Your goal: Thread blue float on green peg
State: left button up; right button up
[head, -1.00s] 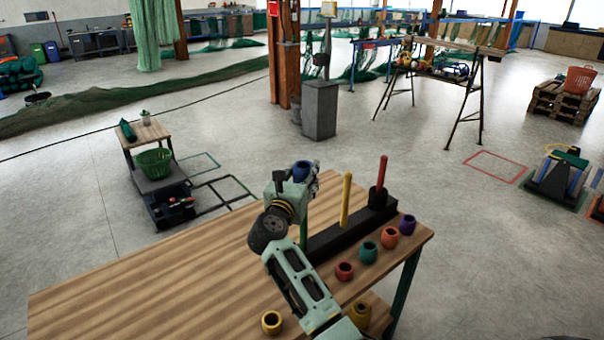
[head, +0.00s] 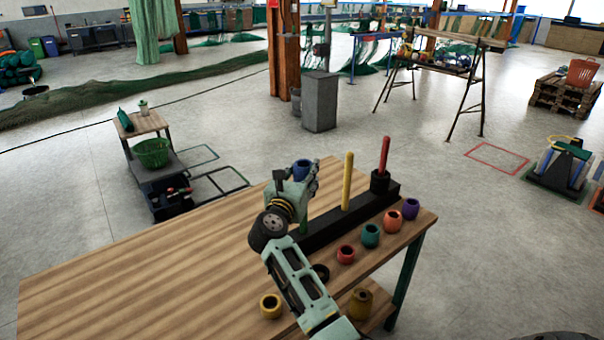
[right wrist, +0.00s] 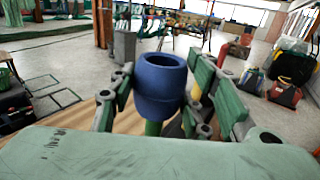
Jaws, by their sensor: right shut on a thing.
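My right gripper (head: 304,172) is shut on the blue float (head: 302,168) and holds it upright above the black peg base (head: 325,228). In the right wrist view the blue float (right wrist: 160,85) sits between the fingers, its open top facing up. The green peg (head: 304,226) stands at the near end of the base, and its upper part is hidden by the gripper. The green peg (right wrist: 153,128) also shows directly under the float. I cannot tell whether its tip is inside the float. My left gripper is not in view.
A yellow peg (head: 347,183) and a red peg (head: 384,155) stand farther along the base. Red (head: 346,255), teal (head: 371,236), orange (head: 392,220) and purple (head: 410,208) floats line the table's right edge. A yellow float (head: 270,306) is near the front. The table's left side (head: 150,270) is clear.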

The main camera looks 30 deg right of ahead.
aim_at(300, 177)
jog(key=shift+f, duration=0.15)
jog(key=o, duration=1.3)
jog(key=v, duration=0.7)
jog(key=shift+s+a, duration=0.15)
jog(key=shift+a, duration=0.05)
